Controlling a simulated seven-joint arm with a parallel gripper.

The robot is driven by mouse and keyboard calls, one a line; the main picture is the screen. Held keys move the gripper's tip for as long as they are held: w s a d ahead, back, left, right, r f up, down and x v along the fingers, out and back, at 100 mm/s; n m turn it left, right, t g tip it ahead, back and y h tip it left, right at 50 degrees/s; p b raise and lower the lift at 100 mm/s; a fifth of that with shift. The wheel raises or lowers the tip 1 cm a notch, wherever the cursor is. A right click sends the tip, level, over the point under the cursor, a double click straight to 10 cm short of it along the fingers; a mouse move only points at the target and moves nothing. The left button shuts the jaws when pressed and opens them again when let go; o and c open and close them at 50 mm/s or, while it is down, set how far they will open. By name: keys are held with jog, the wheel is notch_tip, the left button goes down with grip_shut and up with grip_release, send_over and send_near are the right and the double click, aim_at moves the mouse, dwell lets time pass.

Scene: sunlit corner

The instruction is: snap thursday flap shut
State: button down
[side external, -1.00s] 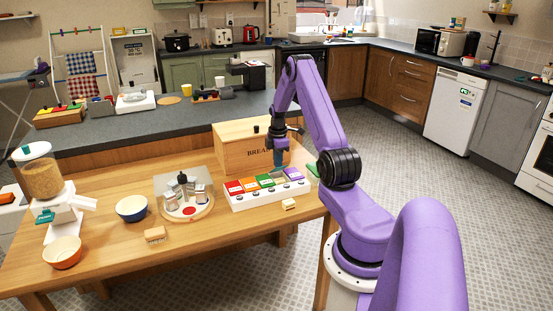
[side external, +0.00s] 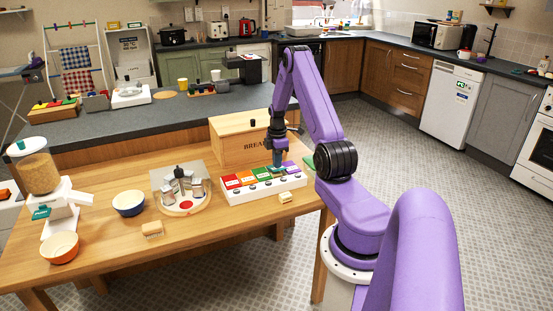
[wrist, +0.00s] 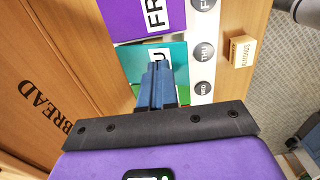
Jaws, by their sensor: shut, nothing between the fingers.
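The white organiser box (side external: 262,190) stands on the wooden table with a row of coloured flaps. The teal Thursday flap (wrist: 178,54) lies down beside the purple Friday flap (wrist: 150,17) in the wrist view and looks about flat. I cannot tell whether it is latched. Its label is partly hidden by my fingers. The round THU button (wrist: 204,52) is on the white front strip. My gripper (wrist: 157,72) is shut and empty, with its blue fingertips over the teal flap, seemingly touching it. In the side view my gripper (side external: 277,164) points down at the box.
The wooden bread bin (side external: 235,145) stands close behind the box. A small almonds block (wrist: 243,51) lies just in front, near the table's edge. A round stand with metal canisters (side external: 184,204), a blue bowl (side external: 129,204) and a brush (side external: 152,230) are to the left.

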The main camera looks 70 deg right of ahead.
jog(key=shift+s+a+f, duration=0.3)
jog(key=shift+a+f, duration=0.05)
jog(key=shift+f, duration=0.4)
notch_tip(320, 180, up, 9)
dwell(1.3)
